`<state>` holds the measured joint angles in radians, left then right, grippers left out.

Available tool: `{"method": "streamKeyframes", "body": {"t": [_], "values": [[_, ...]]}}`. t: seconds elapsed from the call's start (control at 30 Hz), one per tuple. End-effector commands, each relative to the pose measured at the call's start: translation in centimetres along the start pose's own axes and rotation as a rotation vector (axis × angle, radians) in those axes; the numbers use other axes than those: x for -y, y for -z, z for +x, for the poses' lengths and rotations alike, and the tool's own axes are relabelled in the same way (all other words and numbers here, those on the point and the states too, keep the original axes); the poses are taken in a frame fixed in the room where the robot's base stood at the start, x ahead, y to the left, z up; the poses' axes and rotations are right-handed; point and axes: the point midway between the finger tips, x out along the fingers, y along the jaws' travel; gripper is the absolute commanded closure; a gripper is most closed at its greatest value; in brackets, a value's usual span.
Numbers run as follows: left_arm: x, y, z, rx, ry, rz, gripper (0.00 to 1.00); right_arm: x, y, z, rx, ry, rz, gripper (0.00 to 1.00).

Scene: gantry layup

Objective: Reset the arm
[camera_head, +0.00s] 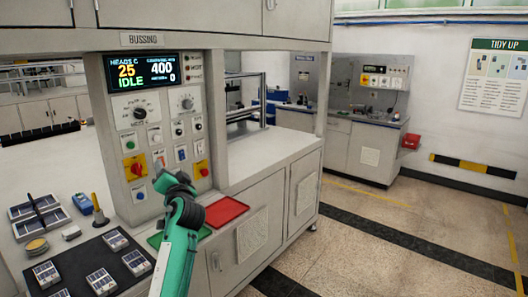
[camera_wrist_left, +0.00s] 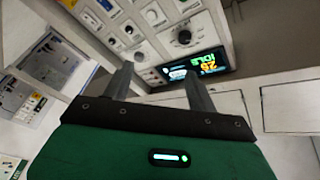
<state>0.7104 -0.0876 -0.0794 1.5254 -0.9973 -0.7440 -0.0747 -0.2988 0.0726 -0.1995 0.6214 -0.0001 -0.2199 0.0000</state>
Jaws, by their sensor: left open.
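My left arm comes up from the bottom of the head view, green with a dark wrist. My left gripper (camera_head: 163,172) is in front of the lower part of the BUSSING control panel (camera_head: 160,125), and its fingers are hard to make out there. In the left wrist view the two grey fingers of the left gripper (camera_wrist_left: 158,72) stand apart with nothing between them. The panel's knobs, buttons and lit display (camera_wrist_left: 205,64) appear tilted beyond the fingers. Whether the gripper touches the panel cannot be told. My right gripper is not in view.
A red tray (camera_head: 225,211) and a green tray (camera_head: 168,238) lie on the counter near my arm. A black mat (camera_head: 75,270) with several small modules is at the lower left. The display (camera_head: 143,73) reads IDLE. Open floor (camera_head: 350,245) lies to the right.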

Motion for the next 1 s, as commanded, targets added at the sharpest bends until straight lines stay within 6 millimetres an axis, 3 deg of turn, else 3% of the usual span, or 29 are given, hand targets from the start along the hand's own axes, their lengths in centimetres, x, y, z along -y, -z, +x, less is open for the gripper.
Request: {"method": "streamKeyframes", "body": {"t": [0.27, 0.47, 0.6, 0.77, 1.0], "values": [[-8.9, -6.3, -1.1, 0.041, -0.164, 0.029, 0.42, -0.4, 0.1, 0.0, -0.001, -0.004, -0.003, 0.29], [-18.6, -14.8, -4.5, 0.108, -0.351, 0.046, 0.42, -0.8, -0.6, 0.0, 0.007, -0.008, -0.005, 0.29], [-24.7, -21.2, -8.2, 0.166, -0.481, 0.046, 0.42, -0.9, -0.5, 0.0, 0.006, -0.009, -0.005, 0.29], [-30.5, -28.8, -13.4, 0.244, -0.614, 0.041, 0.42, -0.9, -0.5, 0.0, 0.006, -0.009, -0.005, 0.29], [-37.3, -41.0, -24.1, 0.393, -0.806, 0.018, 0.42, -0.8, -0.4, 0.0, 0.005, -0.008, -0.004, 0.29]]}}
